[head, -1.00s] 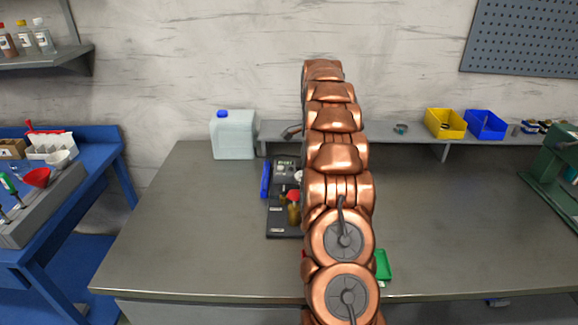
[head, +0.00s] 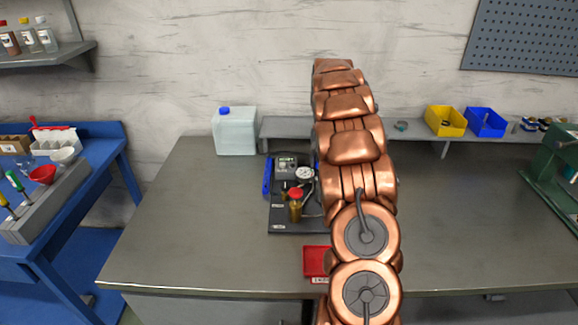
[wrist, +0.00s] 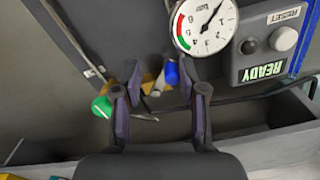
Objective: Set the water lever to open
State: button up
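In the wrist view, my gripper (wrist: 158,97) is open, its two dark fingers apart with nothing clearly held. A small blue piece (wrist: 171,73) shows beyond the fingertips, closer to the right finger; it may be the water lever, but I cannot tell its position. A green round-ended piece (wrist: 102,107) shows by the left finger, with yellowish parts nearby. A pressure gauge (wrist: 205,22) is above the right finger. In the head view, the dark panel rig (head: 285,222) stands on the bench with its gauge (head: 305,174) and a brass part with a red top (head: 296,194). My arm hides the gripper there.
A panel with a READY label (wrist: 264,70) and a reset button is right of the gripper. A red tray (head: 316,261) lies at the bench front. Yellow (head: 445,122) and blue (head: 486,123) bins sit on the rear shelf.

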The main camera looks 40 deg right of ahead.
jog(key=shift+s+d+r+n+p, duration=0.1)
jog(key=shift+s+d+n+p, duration=0.15)
jog(key=shift+n+p, duration=0.3)
jog(key=shift+s+d+r+n+p, duration=0.1)
jog(key=shift+s+n+p, duration=0.2)
jog(key=shift+n, duration=0.45)
jog(key=shift+p, duration=0.3)
jog(key=shift+s+d+f+n+p, duration=0.15)
jog(key=shift+n+p, duration=0.5)
jog(key=shift+p, duration=0.45)
jog(key=shift+s+d+r+n+p, duration=0.15)
jog(key=shift+n+p, duration=0.5)
jog(key=shift+p, duration=0.4)
jog(key=shift+r+b, duration=1.3)
jog(key=shift+r, duration=2.2)
jog(key=s+a+r, duration=0.2)
jog(key=s+a, duration=0.1)
jog(key=a, duration=0.5)
jog(key=s+a+r+b, duration=0.1)
jog(key=s+a+r, duration=0.2)
jog(key=a, duration=0.5)
jog(key=s+a+r+b, duration=0.1)
jog(key=s+a, duration=0.3)
jog(key=a, duration=0.4)
jog(key=shift+s+r+g+h, duration=0.15)
jog(key=shift+r+g+h, duration=0.25)
jog(key=shift+r, duration=0.45)
jog(key=shift+a, duration=0.1)
